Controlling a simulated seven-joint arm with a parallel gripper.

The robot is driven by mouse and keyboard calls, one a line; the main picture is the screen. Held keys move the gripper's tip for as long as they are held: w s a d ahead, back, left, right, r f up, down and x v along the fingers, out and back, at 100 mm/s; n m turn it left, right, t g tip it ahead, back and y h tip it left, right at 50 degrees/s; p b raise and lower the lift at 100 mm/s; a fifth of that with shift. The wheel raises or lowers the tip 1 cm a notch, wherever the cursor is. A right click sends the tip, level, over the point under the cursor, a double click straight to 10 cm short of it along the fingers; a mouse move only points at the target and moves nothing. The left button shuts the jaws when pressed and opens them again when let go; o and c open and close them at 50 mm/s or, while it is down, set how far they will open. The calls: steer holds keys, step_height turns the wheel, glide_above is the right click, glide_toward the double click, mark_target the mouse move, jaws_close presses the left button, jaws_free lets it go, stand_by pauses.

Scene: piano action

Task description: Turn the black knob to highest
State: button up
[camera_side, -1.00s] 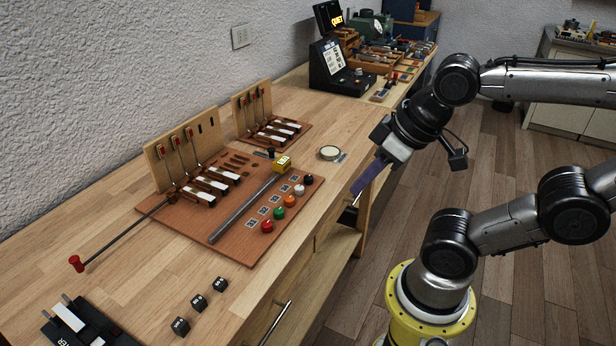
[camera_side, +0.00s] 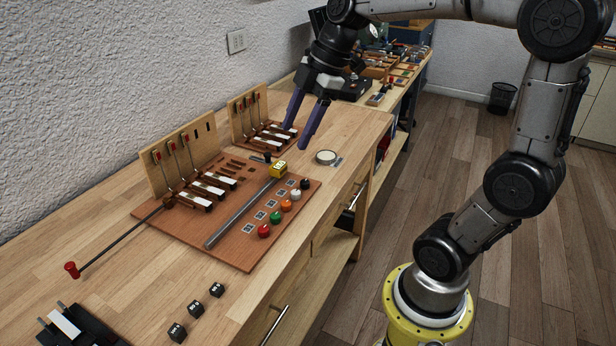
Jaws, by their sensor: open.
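The black knob (camera_side: 305,184) is the small round one at the far right end of a row of coloured knobs on the reddish-brown board (camera_side: 240,248). Its setting is too small to read. My gripper (camera_side: 296,136) has its two purple fingers spread and pointing down, with nothing between them. It hangs above the back part of the bench, up and slightly left of the black knob in the picture, apart from it.
White (camera_side: 295,194), orange (camera_side: 286,205), green (camera_side: 276,216) and red (camera_side: 264,230) knobs line up beside the black one. A yellow block (camera_side: 279,170) sits at the end of a metal rail (camera_side: 240,215). A round white-topped item (camera_side: 326,157) lies near the bench edge.

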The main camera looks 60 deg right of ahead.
steer(key=w+d+f, duration=0.4)
steer(key=d+f, duration=0.1)
steer(key=d, duration=0.5)
steer(key=m+y, duration=0.1)
steer(key=m, duration=0.2)
glide_toward(306, 181)
steer(key=shift+g, duration=0.4)
steer(key=x, duration=0.8)
steer(key=shift+w+a, duration=0.15)
steer(key=shift+w, duration=0.25)
jaws_close()
